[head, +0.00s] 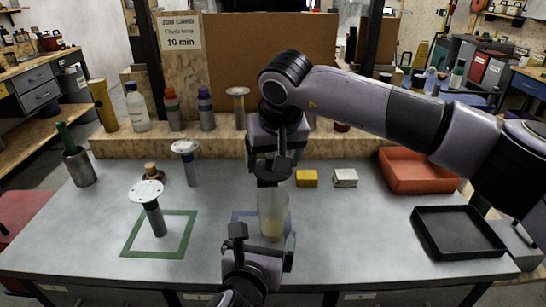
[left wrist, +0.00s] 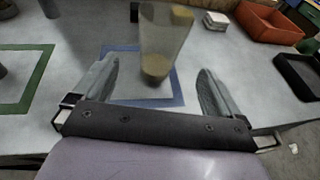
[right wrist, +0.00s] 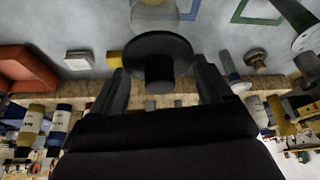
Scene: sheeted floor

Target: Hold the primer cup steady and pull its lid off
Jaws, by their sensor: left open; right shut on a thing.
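The primer cup (head: 272,212) is a translucent, upright tapered cup with yellowish contents low inside, at the blue square outline (head: 236,216). Its dark lid (head: 270,181) sits at the cup's top; the right wrist view shows the lid as a black disc with a knob (right wrist: 152,44). My left gripper (head: 263,241) is open at the near side of the cup, low down. In the left wrist view the cup (left wrist: 160,42) shows between the open fingers; I cannot tell whether they touch it.
A green square outline (head: 128,243) with a flanged post (head: 155,219) lies left. An orange bin (head: 420,182) and a black tray (head: 458,250) are at the right. Bottles line the rear ledge.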

